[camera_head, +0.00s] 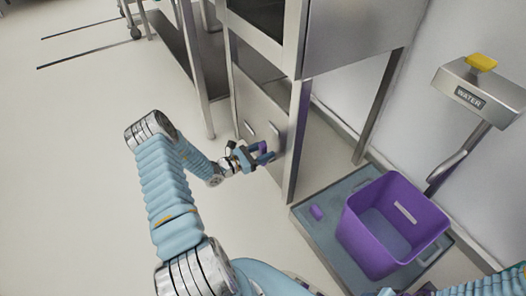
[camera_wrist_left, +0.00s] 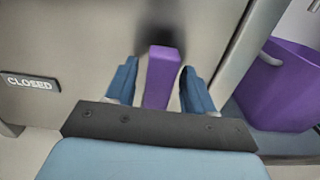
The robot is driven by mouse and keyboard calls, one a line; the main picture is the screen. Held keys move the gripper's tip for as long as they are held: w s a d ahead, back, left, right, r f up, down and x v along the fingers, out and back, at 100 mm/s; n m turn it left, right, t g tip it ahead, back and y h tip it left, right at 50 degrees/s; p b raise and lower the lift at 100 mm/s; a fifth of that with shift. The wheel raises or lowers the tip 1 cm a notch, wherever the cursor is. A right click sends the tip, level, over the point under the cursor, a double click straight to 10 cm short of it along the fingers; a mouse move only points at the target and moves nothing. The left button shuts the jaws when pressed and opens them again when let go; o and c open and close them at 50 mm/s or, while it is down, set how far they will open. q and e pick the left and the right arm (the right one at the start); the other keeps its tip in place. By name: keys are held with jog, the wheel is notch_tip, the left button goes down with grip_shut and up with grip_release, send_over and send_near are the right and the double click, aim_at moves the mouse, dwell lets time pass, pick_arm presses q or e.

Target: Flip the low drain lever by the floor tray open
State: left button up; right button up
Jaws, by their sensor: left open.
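The drain lever is a purple upright bar (camera_wrist_left: 161,76) in front of a steel panel in the left wrist view. In the head view a small purple part of it (camera_head: 262,147) shows at my left gripper (camera_head: 265,154). The gripper is open, with one blue finger on each side of the lever. There is a gap on both sides in the left wrist view. A "CLOSED" label (camera_wrist_left: 31,82) is on the panel left of the lever. The floor tray (camera_head: 309,236) lies to the right of the cabinet leg. Only parts of my right arm show at the lower right edge.
A steel cabinet leg (camera_head: 296,140) is close to the right of my left gripper. A "WATER" dispenser (camera_head: 478,92) stands at the right. The floor at left is clear.

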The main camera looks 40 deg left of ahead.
pick_arm(q)
jog(key=p+v, duration=0.1)
jog(key=v, duration=1.3)
jog(key=shift+w, duration=0.1)
jog(key=d+f+m+g+h+p, duration=0.15)
jog(key=d+m+g+h, duration=0.45)
jog(key=d, duration=0.9)
jog(key=s+d+m+g+y+p, duration=0.35)
jog(key=s+d+m+g, duration=0.25)
jog(key=d+m, duration=0.2)
jog(key=s+d+m+g+y+p, duration=0.3)
jog(key=s+d+m+g+y, duration=0.15)
jog(key=d+m+g, duration=0.35)
jog(key=d+r+m+t+p, duration=0.1)
jog(key=d+r+m+t, duration=0.2)
jog(key=m, duration=0.4)
jog(key=shift+w+d+r+m+t+y, duration=0.3)
jog(key=shift+w+d+t, duration=0.25)
jog(key=shift+d, duration=0.35)
